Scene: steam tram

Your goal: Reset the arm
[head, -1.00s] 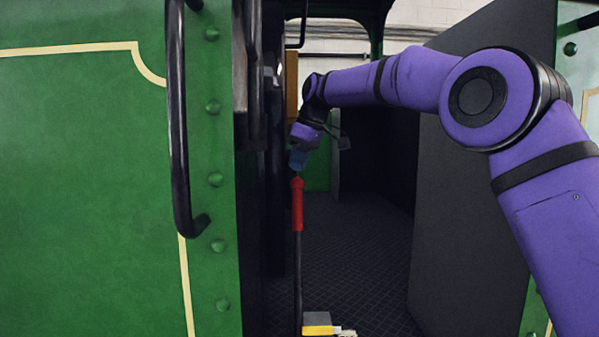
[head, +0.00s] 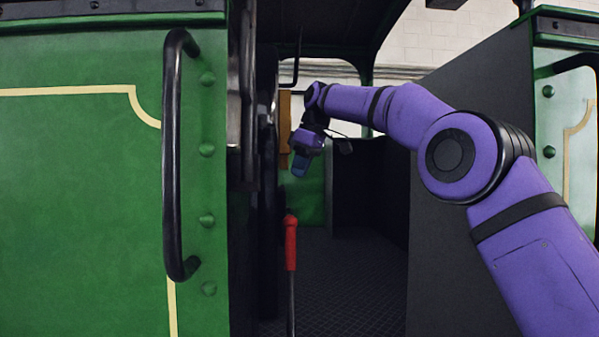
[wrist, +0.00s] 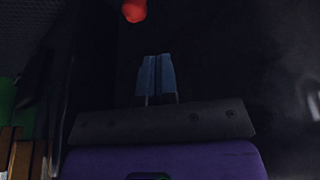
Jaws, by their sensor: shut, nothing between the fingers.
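My gripper (head: 300,166) hangs inside the cab doorway at the end of my purple arm. Its blue fingers point down and are shut, with nothing between them. In the wrist view the blue fingers (wrist: 157,74) lie side by side. A lever with a red grip (head: 291,243) stands upright below my gripper, apart from it. The top of the red grip also shows in the wrist view (wrist: 134,10), beyond the fingertips. The lever's lower end is out of view.
A green side panel (head: 80,190) with a black handrail (head: 172,160) stands left of the doorway. A dark grey panel (head: 460,230) stands to the right, behind my arm. The dark patterned floor (head: 350,285) between is clear where visible.

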